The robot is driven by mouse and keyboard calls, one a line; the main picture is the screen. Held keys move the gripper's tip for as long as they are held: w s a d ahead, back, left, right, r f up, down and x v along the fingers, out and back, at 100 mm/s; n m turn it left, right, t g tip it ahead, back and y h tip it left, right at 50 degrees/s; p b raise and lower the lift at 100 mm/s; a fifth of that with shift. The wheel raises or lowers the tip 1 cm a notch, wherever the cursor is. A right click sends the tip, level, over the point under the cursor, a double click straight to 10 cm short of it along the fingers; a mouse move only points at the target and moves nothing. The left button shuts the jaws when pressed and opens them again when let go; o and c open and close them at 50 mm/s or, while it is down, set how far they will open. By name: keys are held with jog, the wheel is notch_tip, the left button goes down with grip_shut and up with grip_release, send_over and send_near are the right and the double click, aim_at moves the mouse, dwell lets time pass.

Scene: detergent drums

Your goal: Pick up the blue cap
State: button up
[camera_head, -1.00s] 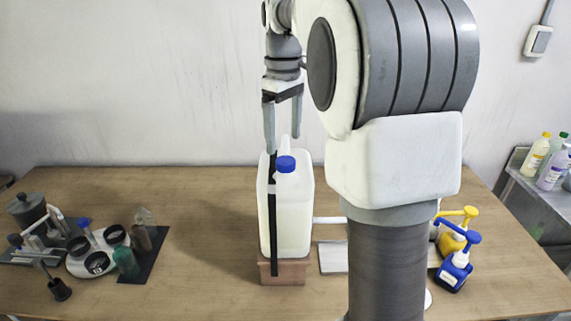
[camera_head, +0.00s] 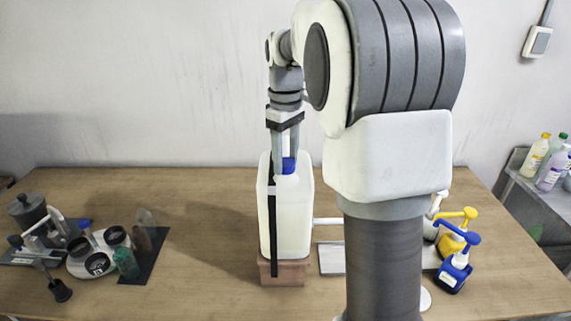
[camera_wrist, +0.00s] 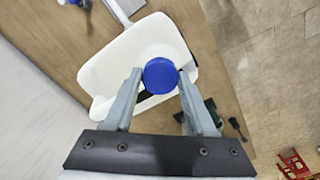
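The white jug (camera_head: 291,215) stands upright on a brown block (camera_head: 291,272) with a dark strap down its left side. Its blue cap (camera_head: 289,166) sits on top, partly covered by my gripper in the head view. My gripper (camera_head: 285,166) points straight down at the cap. In the wrist view my gripper (camera_wrist: 160,75) has one finger on each side of the blue cap (camera_wrist: 160,75). Both fingertips appear to touch its sides, with no clear gap. The white jug (camera_wrist: 110,70) shows below the cap.
At the left are a grey pot (camera_head: 27,208), a round white tray (camera_head: 78,268) and a dark mat (camera_head: 148,262). At the right stand a yellow pump bottle (camera_head: 452,240) and a blue pump bottle (camera_head: 453,272). The table (camera_head: 180,185) is clear left of the jug.

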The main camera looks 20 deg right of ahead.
jog(key=c, duration=0.7)
